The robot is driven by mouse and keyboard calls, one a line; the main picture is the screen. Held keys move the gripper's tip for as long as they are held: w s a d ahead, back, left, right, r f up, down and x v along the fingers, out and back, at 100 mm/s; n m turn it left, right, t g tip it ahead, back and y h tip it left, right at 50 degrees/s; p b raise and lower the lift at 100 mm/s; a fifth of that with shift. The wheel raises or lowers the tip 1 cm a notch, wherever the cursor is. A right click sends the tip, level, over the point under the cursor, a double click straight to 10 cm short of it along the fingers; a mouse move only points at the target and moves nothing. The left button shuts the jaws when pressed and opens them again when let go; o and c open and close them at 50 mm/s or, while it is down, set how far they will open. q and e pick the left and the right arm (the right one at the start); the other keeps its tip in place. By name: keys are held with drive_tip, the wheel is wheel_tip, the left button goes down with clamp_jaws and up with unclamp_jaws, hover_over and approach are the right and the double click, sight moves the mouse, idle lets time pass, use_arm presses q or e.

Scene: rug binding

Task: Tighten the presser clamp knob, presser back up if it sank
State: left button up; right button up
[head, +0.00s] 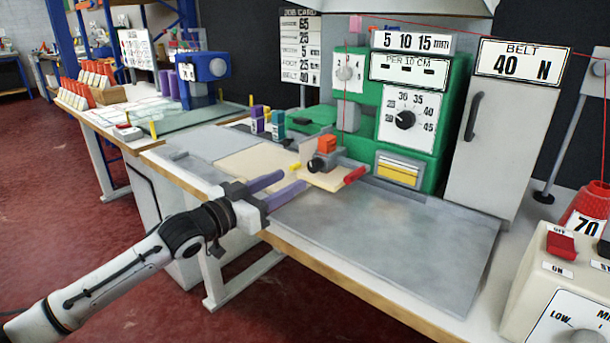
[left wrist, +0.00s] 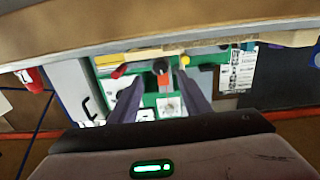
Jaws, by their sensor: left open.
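A small dark round knob (head: 315,165), which looks like the presser clamp knob, sits on the side of a grey block below an orange block (head: 327,145). These stand over a pale plate (head: 335,181) at the front of the green machine (head: 436,154). The dark knob also shows in the left wrist view (left wrist: 160,67), between the finger lines. My left gripper (head: 293,181) is open and empty, its purple fingers pointing toward the knob, apart from it. I cannot tell whether the presser has sunk. My right gripper is not in view.
A red handle (head: 354,175) and a small yellow knob (head: 295,167) flank the dark knob. The grey tabletop (head: 400,245) at front right is clear. A grey cabinet (head: 497,140) stands right of the machine. Purple and teal spools (head: 278,124) stand behind left.

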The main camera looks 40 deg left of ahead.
sight(311, 169)
use_arm(q)
drive_tip(key=w, duration=0.3)
drive_tip(key=w+b, duration=0.1)
drive_tip(key=w, duration=0.1)
drive_tip(key=shift+w+d, duration=0.15)
drive_tip(key=shift+d, duration=0.15)
drive_tip(key=shift+w+d, duration=0.1)
drive_tip(key=shift+w, duration=0.6)
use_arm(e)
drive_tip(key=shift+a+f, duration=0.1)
use_arm(q)
drive_tip(key=c, duration=1)
drive_tip(key=shift+r+m+p, duration=0.25)
drive_tip(key=shift+m+p, duration=0.25)
drive_tip(key=shift+p, duration=0.35)
drive_tip(key=shift+c, duration=0.2)
drive_tip(key=shift+m+p, duration=0.7)
drive_tip(key=shift+p, duration=0.1)
drive_tip(key=shift+f, duration=0.25)
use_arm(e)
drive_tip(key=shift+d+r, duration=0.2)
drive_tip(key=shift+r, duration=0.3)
use_arm(q)
drive_tip(key=o, duration=1)
drive_tip(key=shift+o, duration=0.2)
